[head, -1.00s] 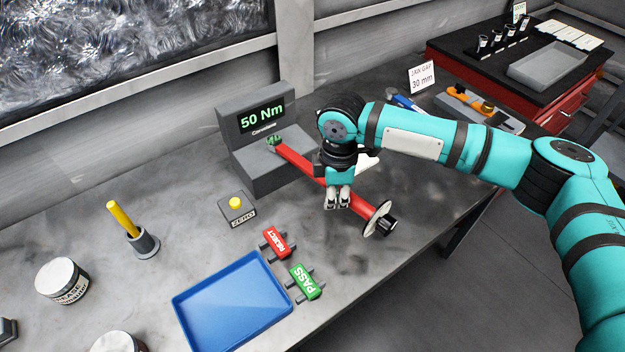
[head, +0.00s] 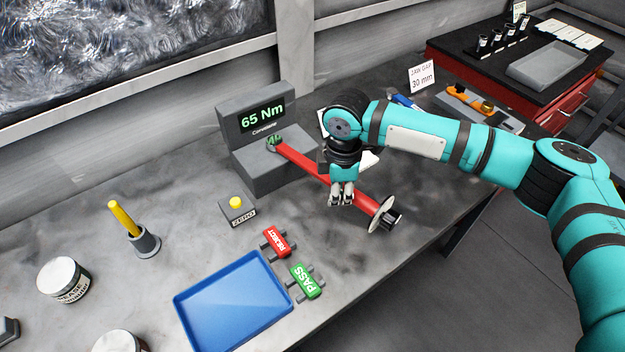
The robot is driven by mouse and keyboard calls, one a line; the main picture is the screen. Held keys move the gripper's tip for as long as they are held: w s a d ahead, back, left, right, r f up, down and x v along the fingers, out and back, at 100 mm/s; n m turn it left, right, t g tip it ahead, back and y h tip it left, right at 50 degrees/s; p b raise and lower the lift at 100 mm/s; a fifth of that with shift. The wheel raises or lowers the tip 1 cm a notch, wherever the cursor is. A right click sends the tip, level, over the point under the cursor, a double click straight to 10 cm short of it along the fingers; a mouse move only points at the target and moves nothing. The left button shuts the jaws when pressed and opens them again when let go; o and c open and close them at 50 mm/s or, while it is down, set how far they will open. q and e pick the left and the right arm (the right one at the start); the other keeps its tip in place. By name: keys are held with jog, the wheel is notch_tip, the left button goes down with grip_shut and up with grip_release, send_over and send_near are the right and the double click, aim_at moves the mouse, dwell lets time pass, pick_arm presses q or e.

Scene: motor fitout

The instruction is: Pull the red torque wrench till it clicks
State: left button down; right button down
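The red torque wrench (head: 362,202) runs from the socket on the grey torque tester (head: 258,165) out toward the table's front edge, ending in a round disc and dark knob. The tester's display (head: 262,115) reads 65 Nm. My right gripper (head: 341,203) is at the wrench's shaft, on its near-left side, with its fingers pointing down. Its fingertips look close together and no part of the wrench shows between them; whether they touch the wrench is hard to tell. My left gripper is out of view.
A ZERO button box (head: 240,216), red REJECT tag (head: 275,242), green PASS tag (head: 305,281) and blue tray (head: 183,308) lie left of the wrench. A yellow-handled tool (head: 124,218) stands in a holder. The bench between the wrench and the tags is clear.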

jog(key=shift+w+d, duration=0.55)
jog(key=shift+d, duration=0.1)
jog(key=s+a+p, duration=0.4)
jog(key=s+a, duration=0.1)
jog(key=a, duration=0.1)
dwell(1.3)
notch_tip(320, 180, up, 9)
jog(key=p, duration=0.7)
dwell(0.4)
